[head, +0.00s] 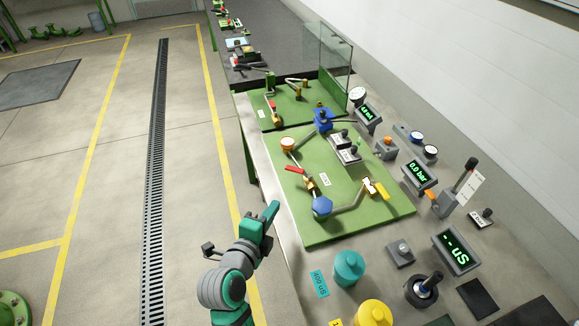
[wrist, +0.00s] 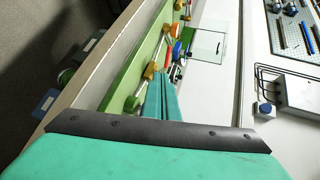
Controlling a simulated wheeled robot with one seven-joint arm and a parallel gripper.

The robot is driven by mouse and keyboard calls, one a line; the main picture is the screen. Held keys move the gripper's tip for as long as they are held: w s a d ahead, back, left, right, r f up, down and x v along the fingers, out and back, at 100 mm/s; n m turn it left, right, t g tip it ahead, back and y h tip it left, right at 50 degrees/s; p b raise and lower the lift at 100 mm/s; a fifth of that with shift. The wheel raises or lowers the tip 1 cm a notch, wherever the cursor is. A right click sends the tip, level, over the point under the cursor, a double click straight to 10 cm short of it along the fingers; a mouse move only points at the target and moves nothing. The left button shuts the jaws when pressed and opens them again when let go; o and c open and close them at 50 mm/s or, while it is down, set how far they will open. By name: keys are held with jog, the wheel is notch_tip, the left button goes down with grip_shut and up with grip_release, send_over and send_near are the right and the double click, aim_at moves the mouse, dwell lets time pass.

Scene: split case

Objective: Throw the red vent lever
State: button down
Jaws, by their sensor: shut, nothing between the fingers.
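A red-handled lever (head: 294,169) sits on a brass valve on the near green panel (head: 325,165). A second, smaller red lever (head: 273,104) sits on the far green panel (head: 265,124). I cannot read which one is labelled vent. My gripper (head: 273,208) is shut and empty, left of the near panel's edge and apart from both levers. In the wrist view the shut fingertips (wrist: 164,76) point along the green panel, with a red handle (wrist: 177,51) just past them; I cannot tell which lever that is.
A blue valve knob (head: 322,206) and pipework stand on the near panel. Teal (head: 349,267) and yellow (head: 373,313) bottles stand at the near end of the bench. A clear screen (head: 326,58) rises behind the far panel. The floor left of the bench is open.

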jog(key=w, duration=0.1)
send_near(299, 172)
jog(key=w, duration=0.1)
jog(key=w+f, duration=0.1)
jog(key=w, duration=0.1)
jog(key=w+f, duration=0.1)
jog(key=w, duration=0.1)
jog(key=shift+a+f, duration=0.15)
jog(key=shift+f, duration=0.05)
jog(key=shift+w+d, duration=0.3)
jog(key=shift+w, duration=0.3)
jog(key=shift+m, duration=0.3)
